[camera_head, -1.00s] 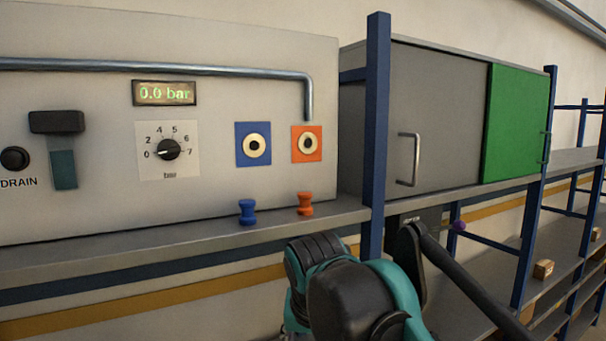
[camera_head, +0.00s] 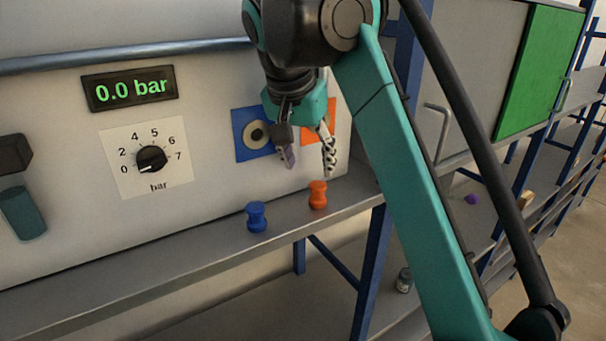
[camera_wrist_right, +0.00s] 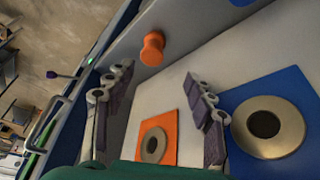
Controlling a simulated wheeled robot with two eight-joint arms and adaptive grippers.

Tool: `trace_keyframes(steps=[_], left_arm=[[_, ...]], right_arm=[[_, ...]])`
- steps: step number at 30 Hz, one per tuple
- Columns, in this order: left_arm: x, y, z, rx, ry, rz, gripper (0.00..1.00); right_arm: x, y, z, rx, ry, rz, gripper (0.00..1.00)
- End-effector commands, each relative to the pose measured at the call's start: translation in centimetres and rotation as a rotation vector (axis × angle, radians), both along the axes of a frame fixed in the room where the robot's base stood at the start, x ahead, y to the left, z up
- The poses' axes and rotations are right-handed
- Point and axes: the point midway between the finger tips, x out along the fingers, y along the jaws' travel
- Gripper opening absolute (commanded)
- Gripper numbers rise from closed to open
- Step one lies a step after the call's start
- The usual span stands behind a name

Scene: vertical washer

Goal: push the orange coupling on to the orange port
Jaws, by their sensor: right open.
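The orange coupling (camera_head: 318,194) stands upright on the shelf below the panel; it also shows in the right wrist view (camera_wrist_right: 152,48), ahead of the fingertips. The orange port (camera_wrist_right: 154,145), a pale ring on an orange square, is on the panel; in the head view its orange square (camera_head: 332,112) is mostly hidden behind my right gripper. My right gripper (camera_head: 308,164) is open and empty, pointing down just above the orange coupling, in front of the panel. In the wrist view its fingers (camera_wrist_right: 158,92) are spread apart with the coupling beyond them. My left gripper is not in view.
A blue coupling (camera_head: 256,217) stands on the shelf (camera_head: 190,250) left of the orange one. The blue port (camera_head: 254,134) is close to my right gripper's left finger. A blue shelf post (camera_head: 371,265) stands to the right. The display reads 0.0 bar.

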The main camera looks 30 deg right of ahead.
Motion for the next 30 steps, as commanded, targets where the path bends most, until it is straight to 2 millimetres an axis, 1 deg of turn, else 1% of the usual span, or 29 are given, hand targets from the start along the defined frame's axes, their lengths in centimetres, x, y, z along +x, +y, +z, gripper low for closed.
trace_keyframes(steps=[10,17,26,29,30], left_arm=[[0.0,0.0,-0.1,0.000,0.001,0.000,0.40],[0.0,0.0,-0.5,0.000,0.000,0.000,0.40],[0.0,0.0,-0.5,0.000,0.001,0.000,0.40],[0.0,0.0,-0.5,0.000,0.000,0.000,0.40],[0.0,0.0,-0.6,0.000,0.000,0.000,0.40]], right_arm=[[0.0,-0.1,-0.2,0.000,0.000,0.000,0.55],[0.5,-0.7,-2.3,0.000,0.000,0.000,0.55],[0.6,-0.8,-2.5,0.000,0.000,0.001,0.55],[0.8,-1.1,-3.3,0.000,0.000,-0.001,0.55],[0.9,-1.3,-3.9,0.000,0.000,-0.001,0.55]])
